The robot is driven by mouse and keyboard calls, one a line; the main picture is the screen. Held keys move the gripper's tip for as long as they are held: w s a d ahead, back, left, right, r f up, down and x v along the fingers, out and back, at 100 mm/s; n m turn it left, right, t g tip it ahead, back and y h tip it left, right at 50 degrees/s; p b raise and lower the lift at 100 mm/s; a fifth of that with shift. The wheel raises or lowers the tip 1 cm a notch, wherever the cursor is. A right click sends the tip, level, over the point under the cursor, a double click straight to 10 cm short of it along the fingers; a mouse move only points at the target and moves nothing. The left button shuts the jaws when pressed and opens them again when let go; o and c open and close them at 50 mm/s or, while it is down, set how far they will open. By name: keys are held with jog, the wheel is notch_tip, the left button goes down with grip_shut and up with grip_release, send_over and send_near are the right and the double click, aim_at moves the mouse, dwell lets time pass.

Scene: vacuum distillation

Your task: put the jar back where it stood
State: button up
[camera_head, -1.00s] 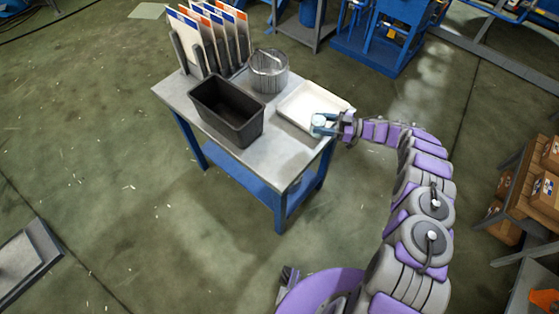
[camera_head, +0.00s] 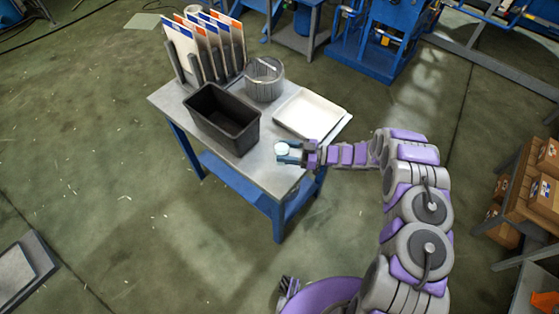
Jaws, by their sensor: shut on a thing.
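The jar (camera_head: 282,148) is a small, pale, light-blue piece at the end of my arm. My gripper (camera_head: 286,153) is shut on it, over the front right part of the metal-topped table (camera_head: 262,177). The jar is in front of the white tray and to the right of the black bin. Much of the jar is hidden by the gripper, and I cannot tell whether it touches the tabletop.
A black bin (camera_head: 222,118), a round metal basket (camera_head: 264,79), a white tray (camera_head: 307,113) and a rack of upright panels (camera_head: 205,45) stand on the table. The table's front right corner is bare. Shelves with boxes (camera_head: 543,190) stand at the right.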

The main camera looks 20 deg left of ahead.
jog(key=shift+s+a+f, duration=0.2)
jog(key=shift+s+a, duration=0.7)
jog(key=shift+s, duration=0.05)
jog(key=shift+f+b, duration=0.5)
jog(key=shift+f, duration=1.3)
jog(key=shift+r, duration=0.1)
jog(key=o, duration=1.2)
jog(key=shift+o, duration=0.2)
jog(key=shift+d, duration=0.1)
jog(key=w+d+p, duration=0.1)
jog(key=w+d, duration=0.1)
jog(key=d, duration=0.9)
jog(key=shift+d, duration=0.4)
jog(key=shift+w, duration=0.15)
